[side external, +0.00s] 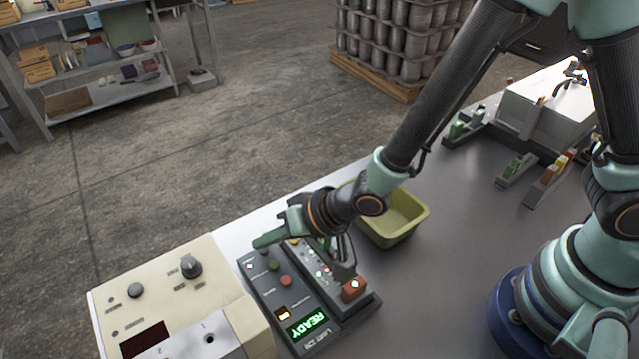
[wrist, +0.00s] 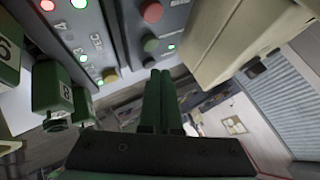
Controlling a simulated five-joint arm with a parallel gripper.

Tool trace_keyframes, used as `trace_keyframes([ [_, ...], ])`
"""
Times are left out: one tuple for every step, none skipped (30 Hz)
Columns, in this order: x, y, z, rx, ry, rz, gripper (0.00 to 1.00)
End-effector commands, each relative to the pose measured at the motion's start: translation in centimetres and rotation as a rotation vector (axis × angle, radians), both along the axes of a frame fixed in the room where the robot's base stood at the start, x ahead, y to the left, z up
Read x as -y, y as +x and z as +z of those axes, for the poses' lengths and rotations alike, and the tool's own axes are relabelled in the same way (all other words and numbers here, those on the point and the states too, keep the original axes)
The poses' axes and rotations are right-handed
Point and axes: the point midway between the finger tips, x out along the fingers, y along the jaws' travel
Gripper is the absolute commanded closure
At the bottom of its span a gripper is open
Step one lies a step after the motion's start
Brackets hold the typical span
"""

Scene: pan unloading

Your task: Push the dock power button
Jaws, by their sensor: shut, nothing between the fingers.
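The dark grey dock panel (side external: 262,290) lies on the table and carries a green READY display (side external: 306,324). A red button (side external: 286,281) and a green button (side external: 274,265) sit in a row on it. The wrist view shows the red button (wrist: 151,12), the green button (wrist: 150,44) and a darker button (wrist: 149,62) in line. Their labels are too small to read, so I cannot tell which is power. My gripper (wrist: 160,75) is shut and empty, its green fingertips close to the darker button. I cannot tell whether they touch it.
A beige control box (side external: 165,285) with knobs stands left of the panel. Beside the panel is a strip with lights and an orange-red block (side external: 353,289). The wrist view shows green numbered blocks (wrist: 52,92). A yellow-green bin (side external: 405,222) stands behind my wrist.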

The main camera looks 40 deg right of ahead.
Motion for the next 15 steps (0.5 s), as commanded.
trace_keyframes([
  [0.00, 0.00, 0.32, 0.000, 0.001, 0.000, 1.00],
  [0.00, 0.00, 0.49, 0.001, 0.001, 0.000, 1.00],
  [-0.02, 0.01, 0.73, 0.001, 0.002, 0.000, 1.00],
  [-0.01, 0.00, 0.88, 0.001, 0.001, 0.000, 1.00],
  [0.00, -0.01, 0.99, 0.001, 0.001, 0.000, 1.00],
  [0.02, -0.04, 1.11, 0.000, 0.000, 0.000, 1.00],
  [0.02, -0.04, 1.17, 0.000, 0.000, 0.000, 1.00],
  [0.03, -0.05, 1.22, 0.000, 0.000, 0.000, 1.00],
  [0.03, -0.05, 1.24, -0.001, 0.000, 0.001, 1.00],
  [0.03, -0.05, 1.24, -0.001, -0.001, 0.000, 1.00],
  [0.03, -0.05, 1.23, -0.001, -0.001, 0.000, 1.00],
  [0.03, -0.05, 1.22, -0.001, -0.001, 0.000, 1.00],
  [0.03, -0.05, 1.22, -0.001, -0.001, 0.000, 1.00],
  [0.03, -0.05, 1.22, -0.001, -0.001, 0.000, 1.00],
  [0.02, -0.04, 1.23, -0.001, -0.001, 0.000, 1.00],
])
